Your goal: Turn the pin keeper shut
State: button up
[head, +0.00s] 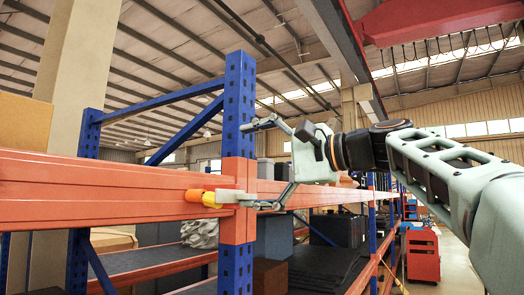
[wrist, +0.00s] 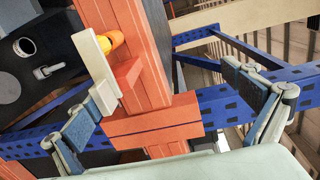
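The pin keeper is a pale cream bar (wrist: 92,66) in the wrist view, beside a yellow-orange pin (wrist: 116,39) at the orange beam. In the head view the cream part (head: 229,196) and the yellow-orange pin (head: 209,198) stand out from the beam just left of the upright. My gripper (head: 246,165) is open, its fingers spread wide in front of the upright. In the head view its lower fingertip is by the cream part's right end; in the wrist view the left finger is close to the bar's lower end. I cannot tell whether they touch. My gripper (wrist: 163,100) looks empty.
The blue upright (head: 239,95) with its orange section stands behind my fingers. The long orange beam (head: 90,195) runs left from it. Lower shelves hold dark bins (head: 343,229) and a grey bundle (head: 199,232). A red cabinet (head: 422,254) stands in the aisle at right.

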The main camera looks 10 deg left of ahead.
jog(key=shift+t+y, duration=0.3)
jog(key=shift+t, duration=0.1)
jog(key=r, duration=0.2)
jog(key=d+r, duration=0.1)
jog(key=r, duration=0.1)
jog(key=shift+s+r, duration=0.1)
jog(key=shift+s, duration=0.25)
jog(key=f, duration=0.3)
jog(key=shift+w+a, duration=0.2)
jog(key=shift+w, duration=0.1)
jog(key=shift+c, duration=0.4)
jog(key=shift+s+d+r, duration=0.15)
jog(key=shift+d, duration=0.35)
jog(key=shift+c, duration=0.7)
jog(key=shift+d+f, duration=0.2)
jog(key=shift+d, duration=0.1)
jog(key=shift+c, duration=0.4)
jog(key=shift+b+v, duration=0.35)
jog(key=shift+v, duration=0.55)
jog(key=shift+c, duration=0.9)
jog(key=v, duration=0.3)
jog(key=shift+s+r, duration=0.2)
jog(key=shift+s, duration=0.15)
jog(key=c, duration=1)
jog(key=shift+g, duration=0.4)
jog(key=v, duration=0.4)
jog(key=f+v, duration=0.1)
jog(key=v, duration=0.2)
jog(key=shift+b, duration=0.4)
jog(key=shift+c, duration=0.2)
